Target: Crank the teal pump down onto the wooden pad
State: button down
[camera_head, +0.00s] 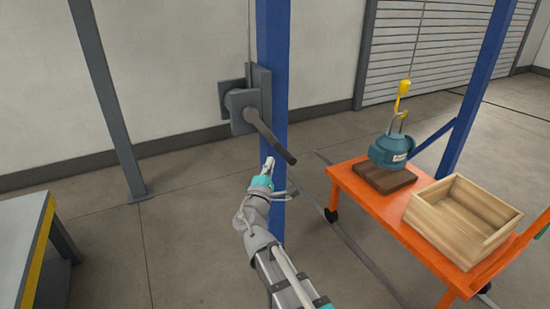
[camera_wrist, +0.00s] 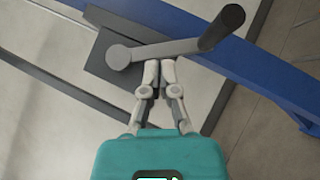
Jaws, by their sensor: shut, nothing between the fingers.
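The teal pump (camera_head: 391,149) hangs from a yellow hook (camera_head: 402,92) at the right of the head view. It is at the wooden pad (camera_head: 372,178); whether it touches the pad I cannot tell. The winch (camera_head: 236,104) is on a blue post, and its dark crank handle (camera_head: 270,137) points down and to the right. In the wrist view the crank arm (camera_wrist: 165,50) and its round-ended grip (camera_wrist: 222,27) show large. My gripper (camera_head: 268,163) is below the crank in the head view. In the wrist view my gripper (camera_wrist: 160,64) has its fingers together, empty, just below the crank arm.
An orange cart (camera_head: 417,243) carries the pad and an open wooden box (camera_head: 463,218). The blue post (camera_head: 273,60) stands close to my arm. A workbench (camera_head: 28,240) is at the left. The floor between bench and post is clear.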

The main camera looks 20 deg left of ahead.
jog(key=shift+s, duration=0.55)
jog(key=c, duration=1.3)
grip_release()
jog(key=shift+c, duration=0.2)
jog(key=o, duration=0.4)
jog(key=shift+w+f, duration=0.15)
jog(key=shift+f, duration=0.15)
jog(key=o, duration=0.6)
jog(key=shift+m+g+y, duration=0.4)
jog(key=shift+g+y, duration=0.1)
jog(key=shift+g, duration=0.4)
jog(key=f, duration=0.1)
jog(key=w+f+b, duration=0.1)
jog(key=f, duration=0.1)
jog(key=w+f+b, duration=0.1)
jog(key=shift+a+f, duration=0.15)
jog(key=shift+f, duration=0.1)
jog(key=shift+c, duration=0.2)
jog(key=w+a+f+m+g+y+b, duration=0.25)
jog(key=f+m+g+y+b, duration=0.25)
jog(key=f+g+y+b, duration=0.55)
jog(key=w+d+r+m+t+y+b, duration=0.1)
jog(key=d+m+t+y+b, duration=0.4)
jog(key=d, duration=0.5)
jog(key=w+m+t+b, duration=0.1)
jog(key=m+t+b, duration=0.1)
jog(key=m+b, duration=0.1)
jog(key=shift+w+r, duration=0.35)
